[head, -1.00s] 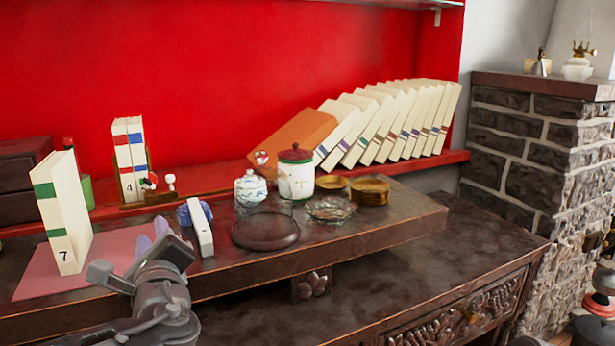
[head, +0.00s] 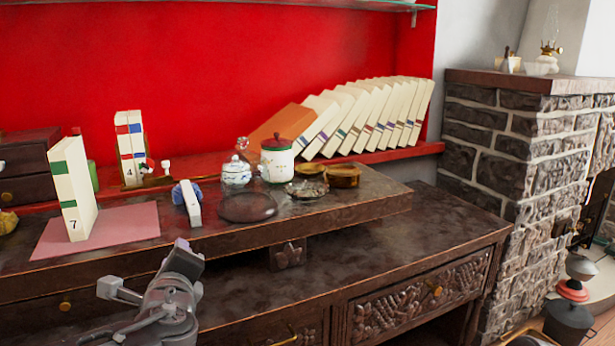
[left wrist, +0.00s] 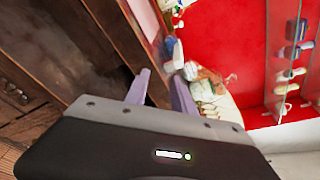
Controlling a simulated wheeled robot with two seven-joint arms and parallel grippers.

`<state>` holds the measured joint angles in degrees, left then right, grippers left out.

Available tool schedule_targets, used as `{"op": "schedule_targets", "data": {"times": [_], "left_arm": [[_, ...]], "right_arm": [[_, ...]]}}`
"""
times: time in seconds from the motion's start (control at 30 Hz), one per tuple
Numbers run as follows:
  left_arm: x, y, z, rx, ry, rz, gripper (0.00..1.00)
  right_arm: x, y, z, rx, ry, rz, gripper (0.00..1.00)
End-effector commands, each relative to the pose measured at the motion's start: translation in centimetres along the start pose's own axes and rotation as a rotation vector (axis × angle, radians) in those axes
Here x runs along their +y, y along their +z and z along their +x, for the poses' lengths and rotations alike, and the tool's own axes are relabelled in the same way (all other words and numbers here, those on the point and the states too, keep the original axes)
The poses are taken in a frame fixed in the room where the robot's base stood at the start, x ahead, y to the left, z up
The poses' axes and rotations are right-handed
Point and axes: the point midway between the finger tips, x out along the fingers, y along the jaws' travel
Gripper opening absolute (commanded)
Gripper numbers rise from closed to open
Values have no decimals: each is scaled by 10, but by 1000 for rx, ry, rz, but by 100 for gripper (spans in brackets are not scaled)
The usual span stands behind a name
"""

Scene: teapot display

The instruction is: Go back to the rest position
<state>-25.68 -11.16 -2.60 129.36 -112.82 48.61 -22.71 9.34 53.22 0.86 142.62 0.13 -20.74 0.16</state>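My left gripper (head: 182,246) is in front of the raised shelf's front edge in the head view, below the pink mat (head: 130,222). In the left wrist view its two purple fingers (left wrist: 160,92) are apart with nothing between them. My right gripper is not in view. The raised shelf (head: 350,212) holds a cream book marked 7 (head: 74,195), standing on the mat. A white and blue object (head: 188,203) stands near the mat's right edge. A white lidded jar (head: 277,165) and a small white pot (head: 236,175) stand behind a dark round plate (head: 248,207).
The carved desk (head: 400,255) extends below the shelf, its right top mostly clear. Leaning books (head: 370,120) and upright volumes (head: 130,150) stand behind. A stone fireplace (head: 510,140) is at right, with a stacked grey and red object (head: 572,290) beside it.

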Motion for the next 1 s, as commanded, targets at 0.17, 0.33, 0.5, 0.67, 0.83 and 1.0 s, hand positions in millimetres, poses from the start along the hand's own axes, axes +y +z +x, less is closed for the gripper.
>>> {"op": "schedule_targets", "data": {"times": [0.17, 0.33, 0.5, 0.67, 0.83, 1.0], "left_arm": [[18, -49, -3, 166, 71, -134, 30], [44, -114, -12, 353, 190, -295, 30], [89, -210, -36, 584, 433, -568, 30], [154, -317, -74, 711, 857, -1059, 30], [245, -386, -93, 456, 1277, -1642, 30], [343, -412, -117, 50, 1492, -1914, 30]], "right_arm": [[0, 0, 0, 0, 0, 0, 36], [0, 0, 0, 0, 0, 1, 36], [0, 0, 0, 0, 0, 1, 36], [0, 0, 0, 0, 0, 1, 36], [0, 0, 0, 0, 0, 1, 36], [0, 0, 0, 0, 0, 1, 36]]}}
